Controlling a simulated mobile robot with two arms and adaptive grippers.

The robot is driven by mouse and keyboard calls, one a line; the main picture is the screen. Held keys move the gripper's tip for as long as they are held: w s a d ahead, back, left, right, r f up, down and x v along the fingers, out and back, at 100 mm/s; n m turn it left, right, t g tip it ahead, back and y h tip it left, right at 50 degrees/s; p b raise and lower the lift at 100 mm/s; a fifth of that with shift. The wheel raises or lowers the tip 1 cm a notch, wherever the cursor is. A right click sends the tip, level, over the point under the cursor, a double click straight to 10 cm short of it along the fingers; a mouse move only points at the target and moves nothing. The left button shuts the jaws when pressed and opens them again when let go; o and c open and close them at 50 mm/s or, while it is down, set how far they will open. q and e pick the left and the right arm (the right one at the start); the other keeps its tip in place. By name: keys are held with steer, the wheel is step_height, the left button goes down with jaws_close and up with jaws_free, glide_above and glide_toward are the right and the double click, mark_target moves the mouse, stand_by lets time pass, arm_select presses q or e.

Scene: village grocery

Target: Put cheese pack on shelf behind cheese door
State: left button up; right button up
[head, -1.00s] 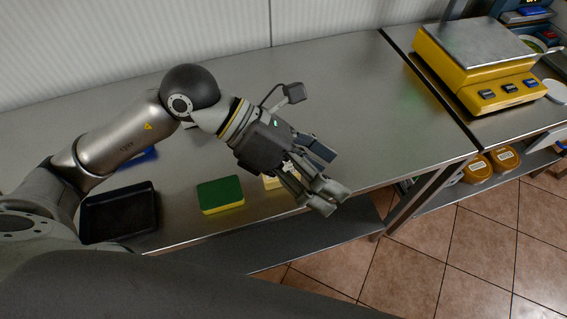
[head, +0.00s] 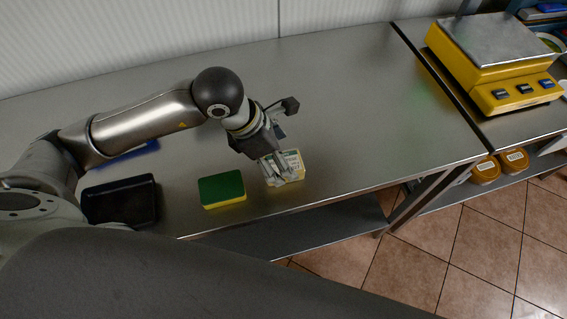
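A small pale yellow and white pack with green print, which looks like the cheese pack (head: 294,161), sits on the steel table near its front edge. My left gripper (head: 281,176) is pointed down at the pack. Its fingers overlap the pack in the picture and hide part of it. I cannot tell whether they are closed on it. My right gripper is not in view. No shelf with a cheese door shows in this view.
A green and yellow sponge (head: 222,189) lies left of the pack, and a black tray (head: 119,202) farther left. A blue object lies partly behind my arm. A yellow scale (head: 495,62) stands at the right on another counter. The table's (head: 370,90) back right is clear.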

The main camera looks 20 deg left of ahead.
arm_select(q)
steer(key=shift+p+x, duration=0.35)
steer(key=shift+x, duration=1.55)
steer(key=shift+s+a, duration=0.1)
steer(key=shift+a, duration=0.05)
steer(key=c, duration=1.3)
steer(key=shift+o, duration=0.2)
steer(key=shift+r, duration=0.6)
steer(key=s+r+p, duration=1.1)
steer(key=s+p, duration=0.3)
steer(key=p, duration=0.3)
steer(key=shift+a+r, duration=0.2)
steer(key=shift+r, duration=0.15)
